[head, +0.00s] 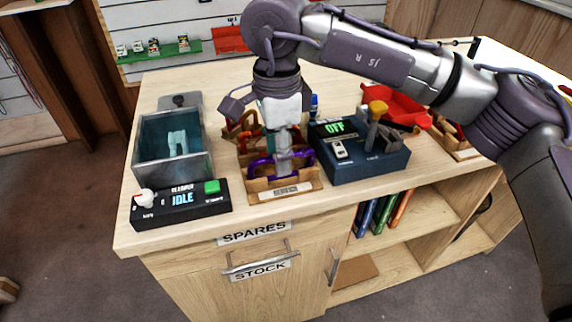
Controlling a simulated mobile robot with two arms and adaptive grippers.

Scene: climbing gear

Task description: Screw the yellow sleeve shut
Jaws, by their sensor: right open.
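My right gripper (283,160) points down into a cardboard tray (310,193) at the middle of the bench. Its fingers are beside or over a purple carabiner (262,166), and I cannot tell whether they touch it. Orange-brown carabiners (240,124) lie behind it, partly hidden by the gripper. I cannot make out a yellow sleeve on any of them; it may be hidden. My left gripper is not in view.
A dark blue device (358,172) reading OFF, with a mustard-topped lever (378,108), stands close right of the tray. A grey tank (206,160) and a black control box (195,214) reading IDLE are at left. A red tray (405,112) lies behind the device.

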